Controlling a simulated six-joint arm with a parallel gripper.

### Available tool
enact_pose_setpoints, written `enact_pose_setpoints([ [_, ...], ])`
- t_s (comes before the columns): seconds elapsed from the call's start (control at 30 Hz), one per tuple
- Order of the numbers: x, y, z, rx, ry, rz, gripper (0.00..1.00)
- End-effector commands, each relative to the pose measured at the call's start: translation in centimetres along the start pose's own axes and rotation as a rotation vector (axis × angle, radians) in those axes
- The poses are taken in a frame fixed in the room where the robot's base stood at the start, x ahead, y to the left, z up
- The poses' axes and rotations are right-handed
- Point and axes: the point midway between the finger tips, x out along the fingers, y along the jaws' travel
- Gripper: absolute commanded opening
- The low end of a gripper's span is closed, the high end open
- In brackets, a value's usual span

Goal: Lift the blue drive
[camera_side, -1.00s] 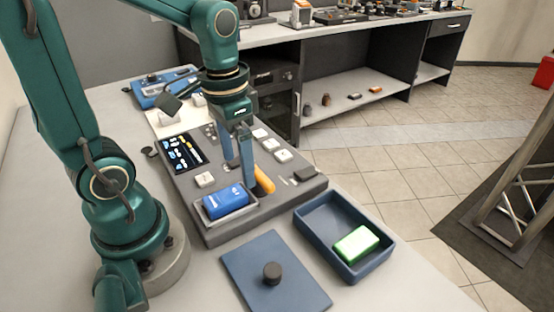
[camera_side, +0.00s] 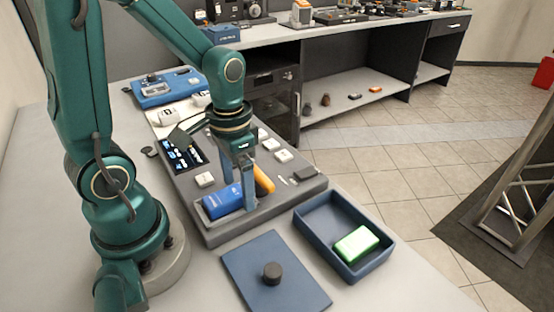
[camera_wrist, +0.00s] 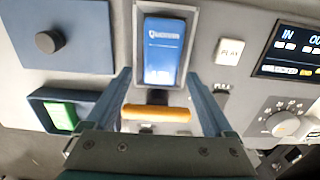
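The blue drive (camera_side: 221,202) lies in a shallow grey recess at the front end of the grey console; in the wrist view the drive (camera_wrist: 163,50) shows whole, with white lettering. My gripper (camera_side: 241,202) is low over the console, beside the right end of the drive in the side view. In the wrist view my gripper (camera_wrist: 160,85) has its two fingers wide apart, with their tips near the drive's near end, one on each side. Nothing is held. Whether the fingertips touch the console I cannot tell.
An orange handle (camera_side: 264,179) stands close behind my fingers. A dark blue tray (camera_side: 310,215) with a green block (camera_side: 356,243) is on the right. A flat blue lid (camera_side: 255,265) with a black knob lies in front. Keys and a screen (camera_side: 184,157) sit further back on the console.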

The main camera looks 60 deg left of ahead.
Motion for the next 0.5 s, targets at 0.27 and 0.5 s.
enact_pose_setpoints([
  [0.27,-0.03,0.0,-0.02,0.0,0.001,0.0,0.0],
  [0.5,-0.09,-0.01,-0.03,0.0,0.001,0.0,0.0],
])
